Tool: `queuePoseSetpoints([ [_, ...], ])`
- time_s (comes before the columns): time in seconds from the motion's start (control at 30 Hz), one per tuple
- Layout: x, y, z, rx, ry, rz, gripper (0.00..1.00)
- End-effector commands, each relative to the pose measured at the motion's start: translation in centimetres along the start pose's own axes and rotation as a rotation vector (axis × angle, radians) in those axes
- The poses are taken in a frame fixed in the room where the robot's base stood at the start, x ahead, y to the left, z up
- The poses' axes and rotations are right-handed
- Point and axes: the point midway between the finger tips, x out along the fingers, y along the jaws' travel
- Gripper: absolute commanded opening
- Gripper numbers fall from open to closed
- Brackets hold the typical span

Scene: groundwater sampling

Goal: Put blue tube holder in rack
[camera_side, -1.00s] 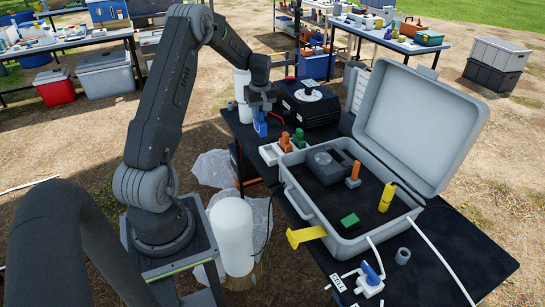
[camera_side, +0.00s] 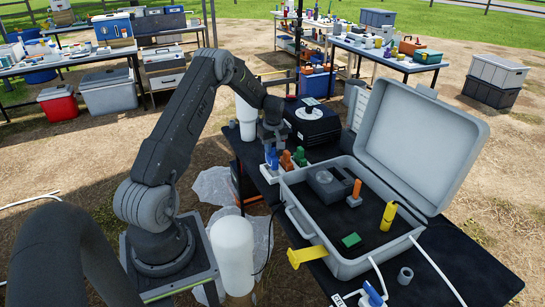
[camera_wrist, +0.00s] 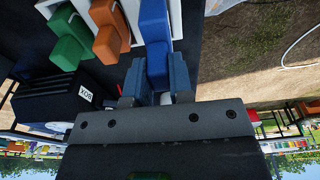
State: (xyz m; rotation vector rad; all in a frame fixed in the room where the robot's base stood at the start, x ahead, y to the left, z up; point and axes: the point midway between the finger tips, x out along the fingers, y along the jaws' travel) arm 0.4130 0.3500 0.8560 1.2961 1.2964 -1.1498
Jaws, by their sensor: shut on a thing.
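The blue tube holder (camera_wrist: 154,40) is between the fingers of my gripper (camera_wrist: 157,88), which is shut on it. In the side view the blue holder (camera_side: 273,158) is upright at the left end of the white rack (camera_side: 268,175), beside the orange and green holders. My gripper (camera_side: 272,141) is just above it. The wrist view shows the blue holder over the rack (camera_wrist: 134,10); whether it is fully seated in a slot cannot be told. The orange holder (camera_wrist: 108,38) and green holder (camera_wrist: 70,38) stand in the rack.
An open grey case (camera_side: 350,263) stands right of the rack, holding an orange-topped piece and a yellow cylinder (camera_side: 388,216). A black box (camera_side: 312,122) is behind the rack. The black table's left edge is close to the rack.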

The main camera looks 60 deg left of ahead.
Motion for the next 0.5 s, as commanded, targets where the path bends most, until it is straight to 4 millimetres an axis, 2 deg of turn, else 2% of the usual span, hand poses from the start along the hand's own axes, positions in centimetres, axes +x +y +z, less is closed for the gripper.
queuePoseSetpoints([
  [0.17, 1.1, 0.3, 0.2, 0.0, -0.001, -0.002, 0.0],
  [0.37, 3.8, 0.2, 0.6, 0.001, 0.0, -0.001, 0.0],
  [0.5, 4.1, 0.3, 0.6, 0.001, 0.001, 0.001, 0.0],
])
